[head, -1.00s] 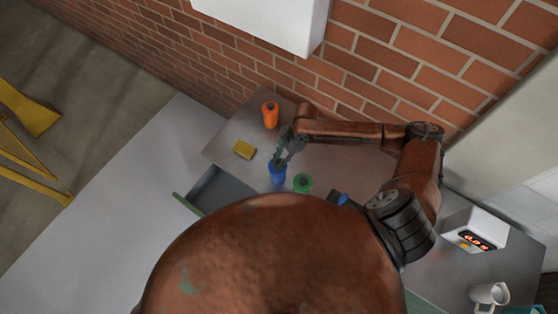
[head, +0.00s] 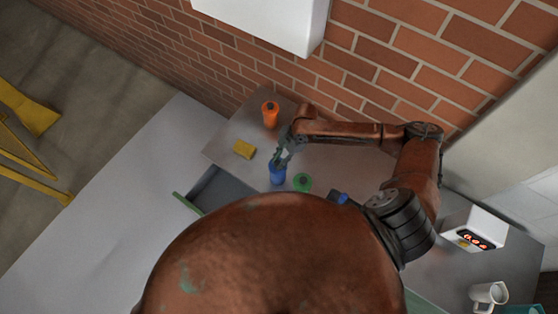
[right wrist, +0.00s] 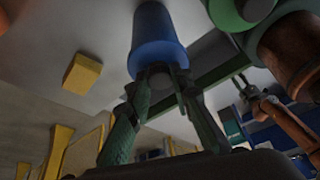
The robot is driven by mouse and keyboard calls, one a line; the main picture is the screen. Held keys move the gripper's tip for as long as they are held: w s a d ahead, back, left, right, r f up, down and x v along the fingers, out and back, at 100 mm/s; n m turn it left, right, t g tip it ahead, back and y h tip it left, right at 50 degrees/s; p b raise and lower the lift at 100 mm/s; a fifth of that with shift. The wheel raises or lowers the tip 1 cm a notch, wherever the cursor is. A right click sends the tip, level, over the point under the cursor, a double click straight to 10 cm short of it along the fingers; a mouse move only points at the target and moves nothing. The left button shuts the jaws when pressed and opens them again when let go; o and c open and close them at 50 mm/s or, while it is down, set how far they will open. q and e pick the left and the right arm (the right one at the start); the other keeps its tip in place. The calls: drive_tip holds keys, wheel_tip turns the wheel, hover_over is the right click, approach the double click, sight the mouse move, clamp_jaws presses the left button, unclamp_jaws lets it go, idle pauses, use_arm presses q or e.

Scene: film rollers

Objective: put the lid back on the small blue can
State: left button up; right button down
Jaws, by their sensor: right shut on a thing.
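The small blue can (head: 278,175) stands upright on the grey bench, left of a green can (head: 302,182). My right gripper (head: 282,158) is at the top of the blue can. In the right wrist view the blue can (right wrist: 160,35) is at the top middle, and my right gripper (right wrist: 163,82) is shut on a dark grey rounded piece (right wrist: 159,77), which looks like the lid's knob, at the can's end. The fingers hide where lid and can meet, so I cannot tell whether the lid is seated. My left gripper (right wrist: 244,84) seems to show small and dark in the right wrist view.
An orange can (head: 270,114) with a dark top stands behind, near the brick wall. A yellow block (head: 244,149) lies left of the blue can. A box with a red display (head: 474,230) and a white mug (head: 488,294) are at right.

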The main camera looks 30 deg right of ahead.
drive_tip(key=shift+p, duration=0.35)
idle(0.6)
drive_tip(key=c, duration=1.7)
unclamp_jaws()
drive_tip(key=shift+o, duration=0.9)
drive_tip(key=o, duration=0.4)
drive_tip(key=shift+c, duration=0.2)
drive_tip(key=shift+r+p, duration=3.5)
drive_tip(key=shift+r, duration=0.05)
drive_tip(key=shift+c, duration=0.5)
